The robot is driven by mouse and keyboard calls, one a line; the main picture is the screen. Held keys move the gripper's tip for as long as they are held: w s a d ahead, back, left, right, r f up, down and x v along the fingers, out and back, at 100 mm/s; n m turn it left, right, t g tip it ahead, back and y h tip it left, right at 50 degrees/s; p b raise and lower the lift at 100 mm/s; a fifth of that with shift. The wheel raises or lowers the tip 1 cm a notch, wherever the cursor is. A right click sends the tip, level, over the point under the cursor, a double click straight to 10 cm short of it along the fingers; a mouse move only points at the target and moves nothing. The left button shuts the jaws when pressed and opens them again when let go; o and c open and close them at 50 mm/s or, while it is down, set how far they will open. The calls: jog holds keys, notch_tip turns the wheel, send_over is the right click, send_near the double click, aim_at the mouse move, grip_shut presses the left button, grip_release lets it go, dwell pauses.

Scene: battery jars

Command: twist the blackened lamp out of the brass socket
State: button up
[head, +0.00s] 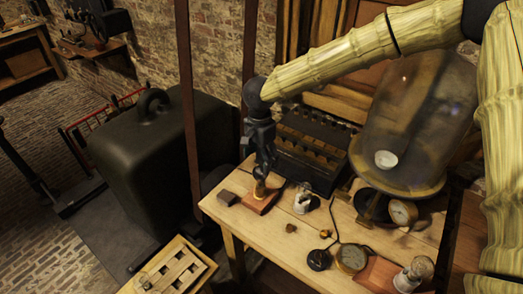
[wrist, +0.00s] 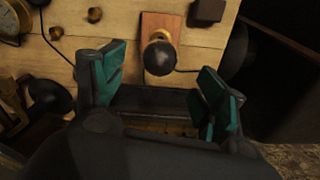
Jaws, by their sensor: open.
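The blackened lamp (wrist: 160,59) is a dark round bulb in a brass socket (wrist: 161,37) on a reddish wooden base (wrist: 160,20) in the wrist view. In the head view the wooden base (head: 262,202) lies near the left end of the table, with the brass part (head: 260,188) just under my gripper (head: 262,178). In the wrist view my gripper (wrist: 160,90) is open, with teal-padded fingers spread to either side below the lamp in the picture. Nothing is between the pads. In the head view the gripper hides most of the lamp.
A small dark block (head: 228,198) lies left of the base. A white-based lamp (head: 303,198) stands to its right. A dark slotted case (head: 308,143) is behind.

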aim_at(260, 168)
notch_tip(260, 168, down, 8)
jog(key=shift+f+p, duration=0.15)
jog(key=shift+p, duration=0.85)
jog(key=shift+c, duration=0.3)
jog(key=c, duration=1.2)
jog(key=shift+w+n+p, duration=0.1)
jog(key=shift+n+p, duration=2.1)
jog(key=shift+p, duration=0.65)
jog(key=shift+n+p, duration=0.95)
jog(key=shift+n, duration=0.05)
jog(key=shift+n+p, duration=0.5)
jog(key=shift+p, duration=0.1)
